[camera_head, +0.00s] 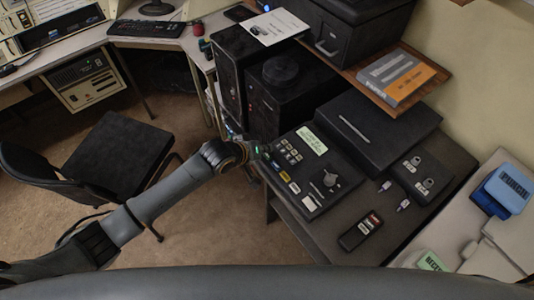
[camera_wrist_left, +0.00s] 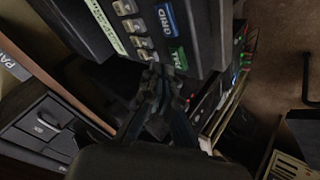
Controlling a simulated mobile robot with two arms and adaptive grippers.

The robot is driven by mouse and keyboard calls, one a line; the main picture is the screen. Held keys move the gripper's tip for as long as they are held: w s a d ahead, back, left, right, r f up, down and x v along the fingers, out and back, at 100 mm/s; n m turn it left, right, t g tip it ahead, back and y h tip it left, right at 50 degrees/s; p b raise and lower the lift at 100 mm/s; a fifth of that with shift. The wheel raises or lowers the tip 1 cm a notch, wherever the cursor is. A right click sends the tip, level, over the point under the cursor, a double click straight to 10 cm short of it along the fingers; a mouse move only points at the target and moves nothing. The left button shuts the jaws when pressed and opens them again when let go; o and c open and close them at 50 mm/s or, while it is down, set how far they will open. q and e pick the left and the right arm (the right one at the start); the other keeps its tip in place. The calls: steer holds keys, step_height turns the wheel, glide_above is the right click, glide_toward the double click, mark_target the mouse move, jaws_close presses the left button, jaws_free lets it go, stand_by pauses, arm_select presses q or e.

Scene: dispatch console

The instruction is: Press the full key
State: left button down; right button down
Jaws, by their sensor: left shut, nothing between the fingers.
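The black console panel (camera_head: 318,190) carries small pale keys, a row of coloured label keys and a grey knob (camera_head: 331,180). In the left wrist view a green key (camera_wrist_left: 178,57) sits at the panel's near edge, beside a blue key (camera_wrist_left: 166,18). The green key's lettering is too small to read for certain, so I cannot confirm that it is the full key. My left gripper (camera_head: 255,151) is shut and empty at the panel's left corner. In the left wrist view its fingertips (camera_wrist_left: 161,76) are close to the green key; contact cannot be told. My right gripper is out of view.
Black cabinets (camera_head: 284,98) stand behind the panel. A black box (camera_head: 374,130) and a small two-knob unit (camera_head: 421,175) lie to its right. A dark handheld device (camera_head: 360,230) lies in front. A chair (camera_head: 115,155) stands on the open floor at left.

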mark_target(265, 157)
arm_select(q)
steer(key=shift+f, duration=0.1)
steer(key=shift+f, duration=0.3)
steer(key=shift+f, duration=0.4)
stand_by(0.7)
steer(key=shift+r+p, duration=0.8)
steer(key=shift+r, duration=0.05)
step_height(265, 157, up, 5)
steer(key=p, duration=0.5)
